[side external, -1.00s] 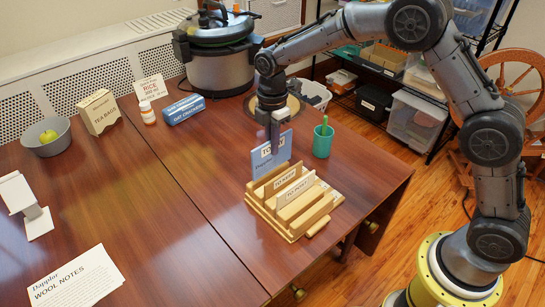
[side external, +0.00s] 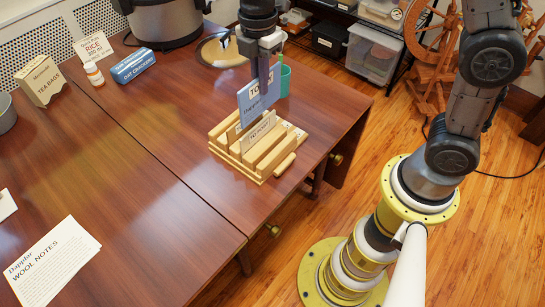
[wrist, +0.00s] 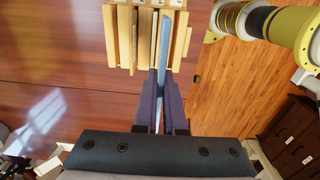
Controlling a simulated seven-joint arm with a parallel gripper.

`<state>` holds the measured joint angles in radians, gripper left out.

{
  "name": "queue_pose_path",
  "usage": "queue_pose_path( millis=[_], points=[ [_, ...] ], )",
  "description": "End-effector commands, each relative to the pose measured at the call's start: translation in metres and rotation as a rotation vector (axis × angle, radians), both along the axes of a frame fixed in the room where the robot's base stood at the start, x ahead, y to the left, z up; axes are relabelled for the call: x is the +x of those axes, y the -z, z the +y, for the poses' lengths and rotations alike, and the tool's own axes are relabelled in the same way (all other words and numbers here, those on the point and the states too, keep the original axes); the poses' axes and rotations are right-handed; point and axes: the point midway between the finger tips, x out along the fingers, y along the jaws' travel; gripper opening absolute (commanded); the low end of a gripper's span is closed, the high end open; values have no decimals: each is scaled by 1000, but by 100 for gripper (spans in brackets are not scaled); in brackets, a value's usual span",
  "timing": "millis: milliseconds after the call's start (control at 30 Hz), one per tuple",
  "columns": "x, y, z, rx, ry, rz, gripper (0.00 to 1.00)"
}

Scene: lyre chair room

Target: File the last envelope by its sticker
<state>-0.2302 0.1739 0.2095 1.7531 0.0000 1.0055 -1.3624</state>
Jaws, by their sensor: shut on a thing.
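A blue envelope (side external: 257,97) with a white sticker stands upright over the wooden rack (side external: 271,162). Only "TO" reads on the sticker; my fingers cover the rest. My gripper (side external: 266,80) is shut on the envelope's upper part from above. A white label (side external: 258,131) reading "TO POST" is just in front of the envelope's lower edge. The wrist view shows the envelope (wrist: 162,52) edge-on between my fingers, along the right part of the rack (wrist: 124,38). I cannot tell whether its lower edge is inside a slot.
A green cup (side external: 285,82) stands close behind the rack, partly hidden. The table edge is near the rack's right side. A blue cracker box (side external: 133,66), a tea box (side external: 45,80) and a notes sheet (side external: 52,262) are farther left. The table's middle is clear.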

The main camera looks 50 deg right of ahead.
Motion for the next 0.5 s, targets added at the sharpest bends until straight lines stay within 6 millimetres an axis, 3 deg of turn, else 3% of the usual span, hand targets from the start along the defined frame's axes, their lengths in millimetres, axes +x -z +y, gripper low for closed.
queue_pose_path(
  millis=[167, 500],
  points=[
    [-34, 3, -3, 0, 1, -1, 0],
    [-32, 57, -3, -1, 1, 3, 0]
  ],
)
